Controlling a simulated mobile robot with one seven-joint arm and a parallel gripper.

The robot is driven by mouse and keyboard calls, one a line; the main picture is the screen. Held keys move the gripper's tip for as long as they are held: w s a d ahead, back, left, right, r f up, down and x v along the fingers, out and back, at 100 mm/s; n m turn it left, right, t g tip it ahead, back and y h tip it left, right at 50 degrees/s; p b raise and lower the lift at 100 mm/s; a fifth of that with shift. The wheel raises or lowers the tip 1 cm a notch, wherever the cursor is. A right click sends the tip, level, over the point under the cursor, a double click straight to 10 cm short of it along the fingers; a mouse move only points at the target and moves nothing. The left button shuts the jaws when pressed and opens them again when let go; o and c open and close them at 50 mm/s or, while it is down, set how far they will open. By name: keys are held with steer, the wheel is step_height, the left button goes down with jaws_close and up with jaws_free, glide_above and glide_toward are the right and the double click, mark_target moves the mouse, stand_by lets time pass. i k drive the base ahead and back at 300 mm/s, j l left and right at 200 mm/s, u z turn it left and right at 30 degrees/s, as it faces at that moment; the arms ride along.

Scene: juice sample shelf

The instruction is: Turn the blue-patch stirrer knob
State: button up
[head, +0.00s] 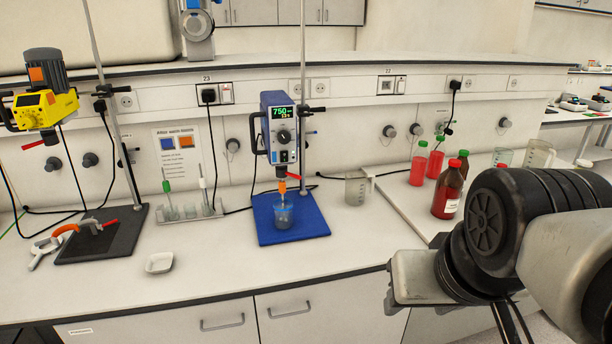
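The stirrer (279,125) with a blue housing stands in the middle of the head view, on a rod above a blue base (308,228). Its round dark knob (283,136) is on the front, below a lit display (281,114) that seems to read 750. Its shaft reaches down into a beaker (284,214) on the base. A yellow stirrer (43,107) hangs at the far left, with an orange patch on its grey motor. My arm is at the lower right, well apart from the blue stirrer. No gripper fingers show.
A wall card (177,150) shows a blue and an orange square. A glass jug (356,188) stands right of the blue base. A brown bottle (449,190) and red bottles (419,164) stand near my arm. A white dish (159,263) lies front left. The bench front centre is clear.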

mark_target(284, 136)
steer(key=i+j+u, duration=0.35)
steer(key=i+u, duration=0.2)
steer(key=k+j+z, duration=0.1)
steer(key=k+j, duration=0.4)
steer(key=i+j, duration=0.1)
steer(key=i, duration=0.25)
steer(key=i+j, duration=0.1)
steer(key=i, duration=0.25)
